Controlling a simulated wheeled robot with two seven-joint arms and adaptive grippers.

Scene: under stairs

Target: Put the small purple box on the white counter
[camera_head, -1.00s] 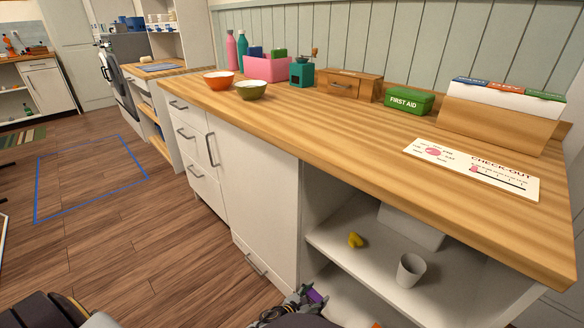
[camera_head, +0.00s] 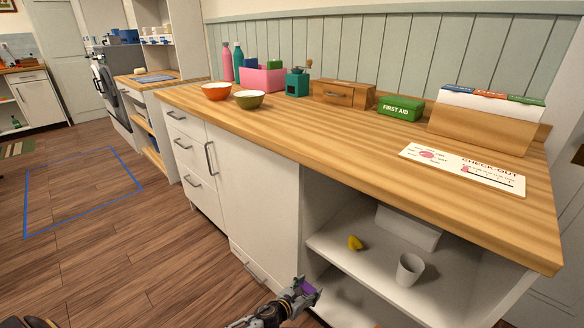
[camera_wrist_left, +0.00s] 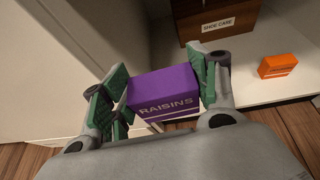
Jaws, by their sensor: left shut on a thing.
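The small purple box (camera_wrist_left: 163,95), marked "RAISINS", is between the fingers of my left gripper (camera_wrist_left: 160,92) in the left wrist view. The gripper is shut on it. In the head view my left gripper (camera_head: 304,290) holds the purple box (camera_head: 311,293) low, in front of the open shelves and below the countertop. The counter has white cabinet fronts (camera_head: 256,190) and a wooden top (camera_head: 300,128). My right gripper is not in view.
A yellow object (camera_head: 355,243) and a white cup (camera_head: 409,269) stand on the shelf. The wrist view shows an orange box (camera_wrist_left: 278,66) and a "SHOE CARE" box (camera_wrist_left: 215,18). On the countertop are bowls (camera_head: 216,91), a green first aid box (camera_head: 401,108) and a sign (camera_head: 463,169); its front middle is clear.

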